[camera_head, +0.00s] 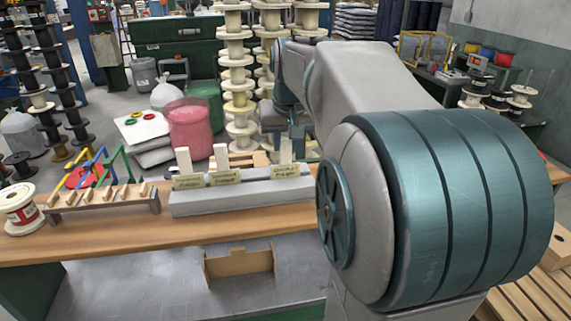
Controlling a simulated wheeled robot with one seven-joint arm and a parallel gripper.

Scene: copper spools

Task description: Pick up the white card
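Several white cards or slats stand upright in a grey slotted block on the bench. One white card is at the left (184,160), one in the middle (221,157) and one at the right (286,151). I cannot tell which one the task means. My gripper (293,146) points down at the right card, small and dark. Its fingers are too small and partly hidden to show whether they touch the card or are open.
The grey block (240,199) carries yellowish labels on its front. To its left are a wooden rack (100,204) with coloured pieces and a white spool (20,212). A cardboard box (238,263) lies below the wooden bench (140,235). Stacked spools (238,80) stand behind.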

